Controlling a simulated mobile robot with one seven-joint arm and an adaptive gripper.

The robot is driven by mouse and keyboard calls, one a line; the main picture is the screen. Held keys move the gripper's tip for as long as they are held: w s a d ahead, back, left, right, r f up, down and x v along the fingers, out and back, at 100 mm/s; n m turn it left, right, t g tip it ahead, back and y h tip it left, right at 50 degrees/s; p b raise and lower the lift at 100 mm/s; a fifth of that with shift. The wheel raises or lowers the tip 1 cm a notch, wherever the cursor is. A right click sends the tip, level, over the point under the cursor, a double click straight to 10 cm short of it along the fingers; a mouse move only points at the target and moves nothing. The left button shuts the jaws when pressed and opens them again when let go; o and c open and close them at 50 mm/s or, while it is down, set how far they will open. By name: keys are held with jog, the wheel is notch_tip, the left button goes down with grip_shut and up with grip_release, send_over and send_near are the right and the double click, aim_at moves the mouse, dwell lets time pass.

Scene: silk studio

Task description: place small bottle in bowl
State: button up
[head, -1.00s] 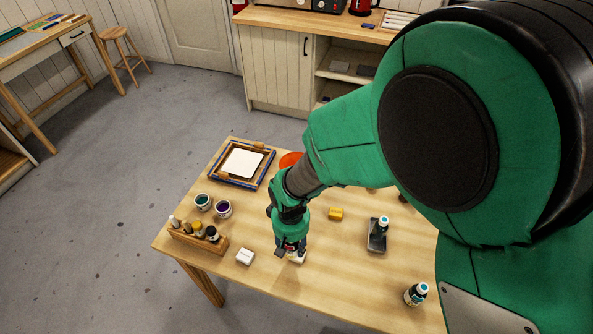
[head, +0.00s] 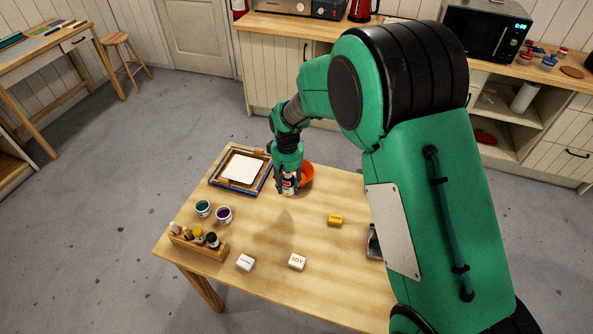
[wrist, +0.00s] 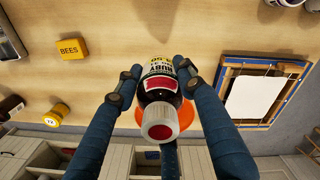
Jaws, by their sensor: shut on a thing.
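The bowl (head: 307,176) is orange and stands near the table's back edge, just right of the bottle in the head view. In the wrist view the bowl (wrist: 187,113) shows behind the bottle, which hides much of it. The bottle appears beside or over the near rim; its exact height is unclear.
A framed screen (head: 258,188) lies left of the bowl. Two paint jars (head: 224,214) and a wooden bottle rack (head: 200,249) stand front left. A SOY block (head: 297,262), another white block (head: 245,263) and a yellow block (head: 335,220) sit around the clear table middle.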

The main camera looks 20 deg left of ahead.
jog(key=w+a+r, duration=0.1)
jog(key=w, duration=1.2)
jog(key=shift+w+a+p, duration=0.25)
jog(key=shift+a+p, duration=0.05)
jog(key=shift+a, duration=0.05)
jog(key=shift+f+b, duration=0.5)
jog(key=shift+f, duration=2.5)
jog(key=shift+f+b, duration=0.3)
jog(key=shift+f, duration=1.6)
jog(key=shift+f, duration=0.1)
jog(key=o, duration=0.9)
